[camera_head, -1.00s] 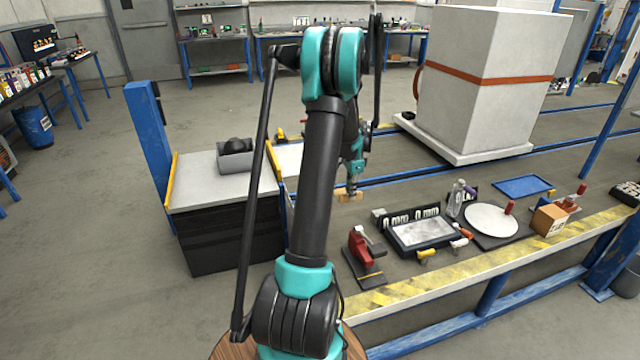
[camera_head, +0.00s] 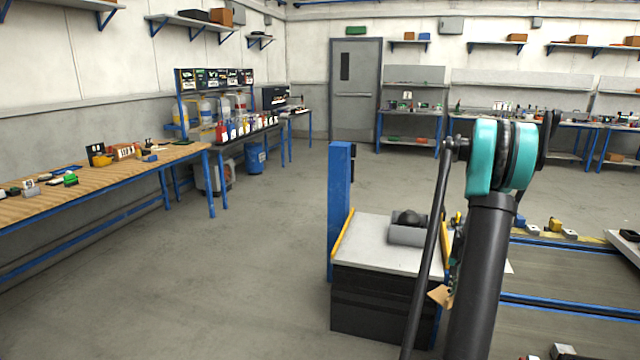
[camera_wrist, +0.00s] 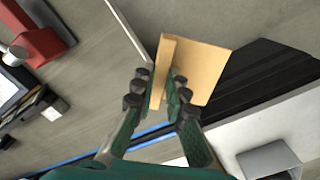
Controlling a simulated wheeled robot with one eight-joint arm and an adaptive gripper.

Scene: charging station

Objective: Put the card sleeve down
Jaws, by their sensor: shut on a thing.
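The card sleeve (camera_wrist: 205,68) is a tan folded piece held between the fingers of my gripper (camera_wrist: 158,92) in the wrist view. My gripper is shut on it, with the sleeve's wide flap spreading to the right of the fingers. In the head view a small part of the sleeve (camera_head: 440,296) shows beside my dark arm link, in front of the black-sided cabinet. The gripper itself is mostly hidden behind my arm there. The sleeve is held in the air, apart from any surface I can make out.
A wooden workbench (camera_head: 100,180) runs along the left wall. Open floor (camera_head: 240,270) lies between. The wrist view shows a red tool (camera_wrist: 35,35) at upper left.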

